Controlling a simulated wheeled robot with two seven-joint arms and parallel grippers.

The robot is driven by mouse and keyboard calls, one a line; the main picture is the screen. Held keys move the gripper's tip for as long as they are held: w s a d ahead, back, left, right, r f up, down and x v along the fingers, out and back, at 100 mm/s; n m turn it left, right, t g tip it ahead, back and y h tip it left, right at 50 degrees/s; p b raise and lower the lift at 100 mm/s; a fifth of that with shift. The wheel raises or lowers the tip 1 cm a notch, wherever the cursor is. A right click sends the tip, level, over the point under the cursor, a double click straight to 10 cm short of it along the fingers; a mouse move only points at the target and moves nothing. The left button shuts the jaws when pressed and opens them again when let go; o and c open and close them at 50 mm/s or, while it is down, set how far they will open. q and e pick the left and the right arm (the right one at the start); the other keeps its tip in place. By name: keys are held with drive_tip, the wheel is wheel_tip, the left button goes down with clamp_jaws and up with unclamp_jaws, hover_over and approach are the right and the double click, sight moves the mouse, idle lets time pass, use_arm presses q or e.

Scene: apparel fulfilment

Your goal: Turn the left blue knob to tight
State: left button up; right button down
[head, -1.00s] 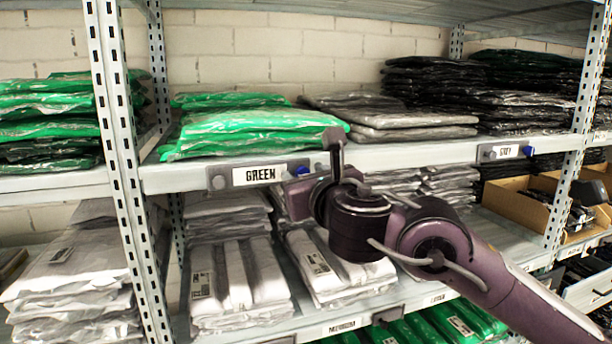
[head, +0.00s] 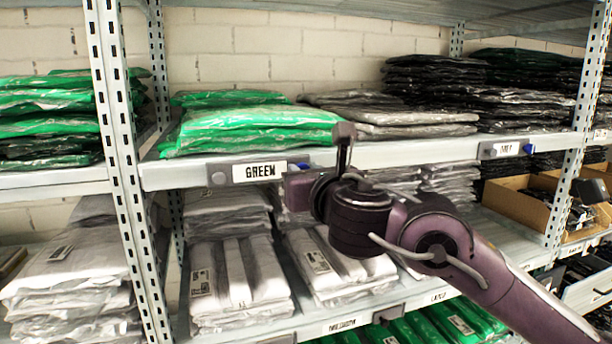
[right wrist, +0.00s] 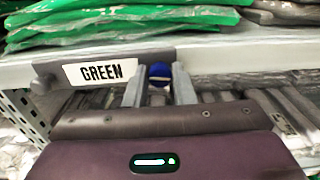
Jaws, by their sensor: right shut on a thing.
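The left blue knob (right wrist: 160,75) sits at the right end of the holder with the GREEN label (head: 259,171), on the front edge of the upper shelf. In the right wrist view it shows between the two fingertips. My right gripper (right wrist: 156,84) is shut on the knob, one finger on each side; in the head view the gripper (head: 297,183) covers most of the knob. Any mark showing how tight the knob is cannot be made out. My left gripper is not in view.
Green bagged garments (head: 250,130) lie on the shelf just above the label. Another holder with a GREY label (head: 505,149) and a blue knob (head: 528,149) is further right. A metal upright (head: 120,150) stands left.

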drive_tip(key=m+b, duration=0.2)
drive_tip(key=m, duration=1.4)
drive_tip(key=shift+f, duration=0.1)
drive_tip(key=shift+m, duration=0.3)
drive_tip(key=c, duration=1.2)
unclamp_jaws()
drive_tip(key=shift+d, duration=0.1)
